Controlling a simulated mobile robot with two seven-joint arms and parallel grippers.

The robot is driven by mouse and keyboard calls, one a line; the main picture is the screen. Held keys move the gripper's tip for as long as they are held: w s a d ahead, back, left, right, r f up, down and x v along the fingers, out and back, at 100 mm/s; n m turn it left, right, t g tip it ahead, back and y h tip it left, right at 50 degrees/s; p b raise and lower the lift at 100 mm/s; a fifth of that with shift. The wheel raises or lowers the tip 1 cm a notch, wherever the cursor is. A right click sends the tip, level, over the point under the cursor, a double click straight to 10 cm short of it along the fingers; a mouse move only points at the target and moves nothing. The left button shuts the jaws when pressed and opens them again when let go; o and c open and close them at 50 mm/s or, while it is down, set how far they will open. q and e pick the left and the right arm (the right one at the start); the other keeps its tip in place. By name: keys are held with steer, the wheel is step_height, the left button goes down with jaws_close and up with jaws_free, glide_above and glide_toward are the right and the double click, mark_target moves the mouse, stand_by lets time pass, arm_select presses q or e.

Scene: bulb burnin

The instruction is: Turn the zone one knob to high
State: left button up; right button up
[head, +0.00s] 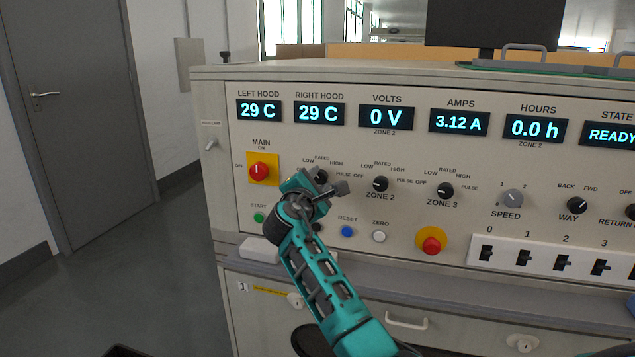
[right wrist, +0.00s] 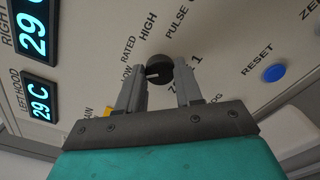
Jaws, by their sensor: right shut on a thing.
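The zone one knob (head: 320,176) is a round black knob on the upright panel, under the labels LOW, RATED and HIGH. In the right wrist view the knob (right wrist: 160,67) sits between the fingertips. Its white mark points toward the LOW side. My right gripper (head: 320,187) is shut on this knob, and its fingers and wrist hide part of the knob and its label in the head view. My left gripper is not in view.
The zone 2 knob (head: 380,184) and zone 3 knob (head: 445,190) are to the right. The red main switch (head: 259,171) is close on the left. Below are a green start button (head: 259,218), a blue reset button (head: 347,231) and a red stop button (head: 431,245).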

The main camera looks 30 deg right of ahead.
steer(key=m+b, duration=0.1)
steer(key=m, duration=0.2)
steer(key=shift+f+m, duration=0.15)
steer(key=shift+m, duration=0.25)
steer(key=m+b, duration=0.1)
steer(key=m, duration=0.1)
steer(key=shift+m, duration=0.3)
steer(key=shift+m+b, duration=0.65)
steer(key=shift+m, duration=0.35)
steer(key=shift+f+m+b, duration=0.1)
steer(key=shift+m+b, duration=0.4)
steer(key=shift+m, duration=0.3)
steer(key=m+b, duration=0.1)
steer(key=m, duration=0.1)
steer(key=shift+m, duration=0.3)
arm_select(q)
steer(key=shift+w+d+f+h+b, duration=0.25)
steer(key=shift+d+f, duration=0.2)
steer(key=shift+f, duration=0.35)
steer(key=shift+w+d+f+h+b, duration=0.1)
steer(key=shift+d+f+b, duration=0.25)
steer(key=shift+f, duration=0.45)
arm_select(e)
steer(key=shift+m, duration=1.6)
steer(key=o, duration=1)
steer(key=shift+r, duration=0.25)
